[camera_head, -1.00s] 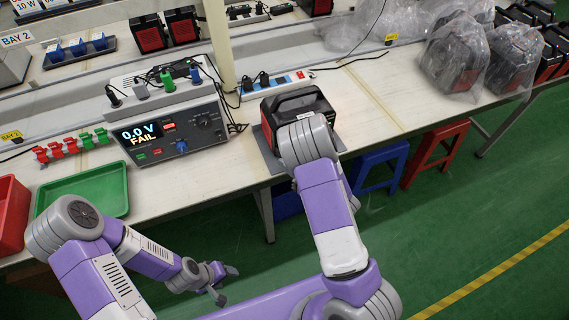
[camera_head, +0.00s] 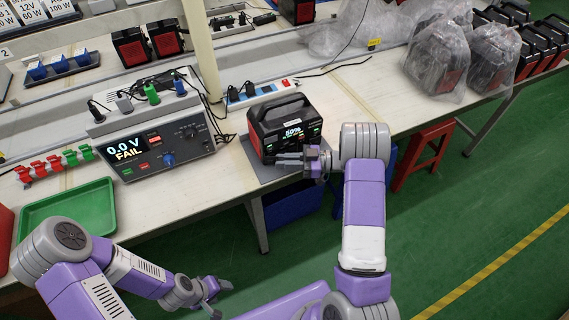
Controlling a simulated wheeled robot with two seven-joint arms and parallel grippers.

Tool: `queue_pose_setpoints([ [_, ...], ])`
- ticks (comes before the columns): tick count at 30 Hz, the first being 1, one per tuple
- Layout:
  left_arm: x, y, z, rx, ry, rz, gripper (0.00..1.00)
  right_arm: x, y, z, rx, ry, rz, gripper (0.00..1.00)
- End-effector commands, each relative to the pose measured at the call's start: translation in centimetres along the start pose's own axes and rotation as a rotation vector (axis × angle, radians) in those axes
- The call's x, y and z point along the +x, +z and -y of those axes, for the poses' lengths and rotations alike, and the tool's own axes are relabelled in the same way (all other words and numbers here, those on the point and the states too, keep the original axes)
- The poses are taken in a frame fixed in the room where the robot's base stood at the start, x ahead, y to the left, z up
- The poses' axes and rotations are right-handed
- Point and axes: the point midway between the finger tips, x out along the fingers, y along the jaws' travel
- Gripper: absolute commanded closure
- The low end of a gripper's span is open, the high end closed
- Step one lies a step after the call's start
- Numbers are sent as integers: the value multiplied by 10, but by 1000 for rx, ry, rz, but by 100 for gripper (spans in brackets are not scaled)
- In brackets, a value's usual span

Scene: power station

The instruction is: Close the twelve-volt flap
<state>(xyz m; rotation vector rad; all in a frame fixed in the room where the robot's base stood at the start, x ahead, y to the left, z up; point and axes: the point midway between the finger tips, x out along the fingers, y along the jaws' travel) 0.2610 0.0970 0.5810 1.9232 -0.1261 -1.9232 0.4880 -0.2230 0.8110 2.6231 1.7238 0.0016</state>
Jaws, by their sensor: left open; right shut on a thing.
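The power station (camera_head: 283,125) is a black and red box with a top handle. It stands on a grey mat (camera_head: 256,165) on the bench, its lit display reading 50%. My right gripper (camera_head: 287,160) is at the lower part of its front, with its fingers pointing left along the face. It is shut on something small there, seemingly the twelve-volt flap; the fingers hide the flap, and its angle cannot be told. My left gripper (camera_head: 213,292) is open and empty, low in front of the bench, away from the power station.
A tester (camera_head: 155,143) reading 0.0 V FAIL stands left of the power station. A power strip (camera_head: 262,93) lies behind it. A green tray (camera_head: 70,212) is at the left. Bagged power stations (camera_head: 437,58) stand at the back right. The bench right of the mat is mostly clear.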

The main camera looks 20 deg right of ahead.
Motion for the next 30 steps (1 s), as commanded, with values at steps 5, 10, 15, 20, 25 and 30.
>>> queue_pose_setpoints([
  [5,1,0,0,0,0,0,41,1,1,0,3,-38,-2,100],
  [10,1,0,0,0,0,0,41,2,1,-1,5,-46,-2,100],
  [15,1,0,0,0,0,0,41,2,1,0,5,-47,-2,100],
  [20,1,0,0,0,0,0,41,2,1,0,6,-47,-2,77],
  [25,1,0,0,0,0,0,41,2,1,-1,4,-43,-2,62],
  [30,1,0,0,0,0,0,41,1,0,-2,1,-40,-2,62],
])
